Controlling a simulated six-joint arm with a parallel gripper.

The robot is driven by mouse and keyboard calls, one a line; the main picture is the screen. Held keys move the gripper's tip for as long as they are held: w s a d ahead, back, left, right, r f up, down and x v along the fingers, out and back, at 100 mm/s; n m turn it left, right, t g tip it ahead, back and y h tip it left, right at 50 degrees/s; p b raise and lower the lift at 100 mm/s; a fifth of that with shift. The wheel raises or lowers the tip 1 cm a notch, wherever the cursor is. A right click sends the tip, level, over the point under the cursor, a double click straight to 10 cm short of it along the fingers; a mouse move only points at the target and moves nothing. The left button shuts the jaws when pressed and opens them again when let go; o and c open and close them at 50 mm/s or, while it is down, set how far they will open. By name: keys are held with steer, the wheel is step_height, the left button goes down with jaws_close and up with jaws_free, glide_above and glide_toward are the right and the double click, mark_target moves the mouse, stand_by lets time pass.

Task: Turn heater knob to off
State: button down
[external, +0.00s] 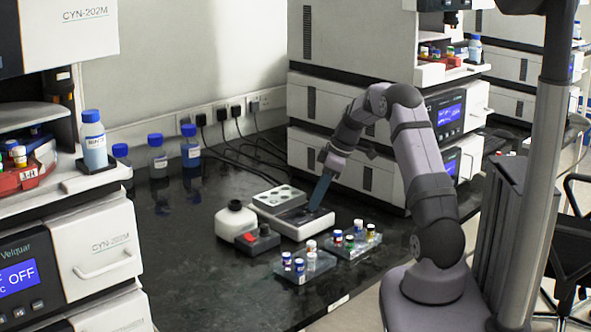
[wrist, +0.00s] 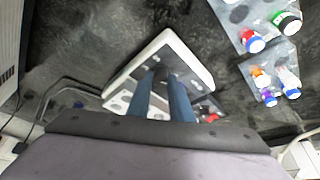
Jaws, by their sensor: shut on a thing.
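The heater (external: 303,233) is a low white unit on the dark bench, with a grey block with round wells at its back left. Its pale body also shows in the wrist view (wrist: 196,60). My gripper (external: 313,206) points down onto the heater's front panel, with its blue fingers close together. In the wrist view the gripper's fingertips (wrist: 163,75) meet over the panel. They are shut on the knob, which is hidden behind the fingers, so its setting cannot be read.
A small box with a red switch (external: 250,237) and a white bottle (external: 236,221) stand left of the heater. Clear vial racks (external: 304,270) (external: 354,246) stand in front. Blue-capped bottles (external: 191,155) and cables are behind. The front left bench is clear.

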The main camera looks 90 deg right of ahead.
steer(key=shift+n+y, duration=0.3)
steer(key=shift+n, duration=0.3)
steer(key=c, duration=1.6)
jaws_free()
steer(key=shift+r, duration=0.1)
steer(key=shift+b+v, duration=0.3)
steer(key=shift+v, duration=3.25)
